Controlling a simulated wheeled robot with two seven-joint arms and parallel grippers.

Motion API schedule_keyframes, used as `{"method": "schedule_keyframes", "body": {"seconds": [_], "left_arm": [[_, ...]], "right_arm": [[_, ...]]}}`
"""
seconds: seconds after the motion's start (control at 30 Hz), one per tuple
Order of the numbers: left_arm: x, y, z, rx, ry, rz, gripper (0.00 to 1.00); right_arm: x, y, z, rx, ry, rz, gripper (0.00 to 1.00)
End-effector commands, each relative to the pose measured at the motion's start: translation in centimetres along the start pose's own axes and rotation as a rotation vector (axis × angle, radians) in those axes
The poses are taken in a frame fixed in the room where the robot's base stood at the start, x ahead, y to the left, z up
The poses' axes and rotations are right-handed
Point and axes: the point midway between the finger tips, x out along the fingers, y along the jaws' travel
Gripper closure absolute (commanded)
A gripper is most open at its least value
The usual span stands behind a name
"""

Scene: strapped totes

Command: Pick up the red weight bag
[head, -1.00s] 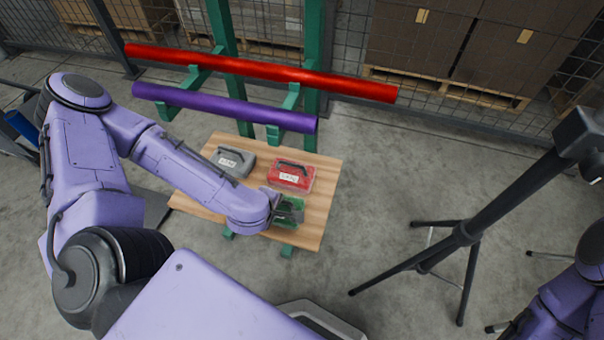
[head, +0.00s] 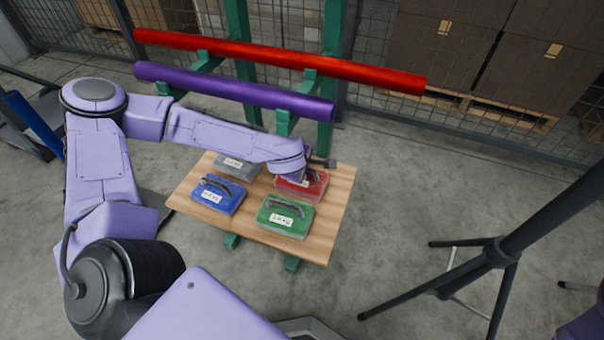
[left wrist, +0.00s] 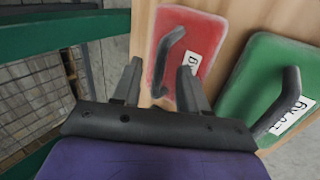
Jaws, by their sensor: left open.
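The red weight bag (head: 308,187) lies on the wooden board at its back right, partly hidden by my left gripper in the head view. In the left wrist view the red weight bag (left wrist: 196,32) shows its dark handle and a white label. My left gripper (head: 322,164) is over the bag. In the left wrist view the open left gripper (left wrist: 160,80) has its two fingers apart, with the lower end of the handle showing between them. The fingers hold nothing. My right gripper is not in view.
The wooden board (head: 320,240) also bears a green bag (head: 286,216), a blue bag (head: 218,194) and a grey bag (head: 238,166). Red (head: 280,60) and purple (head: 235,92) tubes lie on green racks behind. A black tripod (head: 495,256) stands at the right.

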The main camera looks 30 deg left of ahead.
Motion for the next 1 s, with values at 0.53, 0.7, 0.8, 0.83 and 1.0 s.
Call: {"method": "schedule_keyframes", "body": {"seconds": [0.53, 0.7, 0.8, 0.83, 1.0], "left_arm": [[2.4, 0.0, 0.0, 0.0, 0.001, 0.001, 1.0], [2.4, 0.0, 0.0, 0.0, 0.001, 0.001, 1.0], [2.4, 0.0, 0.0, 0.0, 0.001, 0.001, 1.0], [2.4, 0.0, 0.0, 0.0, 0.001, 0.001, 1.0], [2.4, 0.0, 0.0, 0.0, 0.001, 0.001, 1.0]], "right_arm": [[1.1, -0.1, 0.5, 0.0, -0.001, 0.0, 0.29], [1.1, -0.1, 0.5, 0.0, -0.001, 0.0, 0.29], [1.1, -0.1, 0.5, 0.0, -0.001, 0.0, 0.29], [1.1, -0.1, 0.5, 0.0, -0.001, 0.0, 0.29], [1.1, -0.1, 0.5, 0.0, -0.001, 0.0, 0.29]]}}
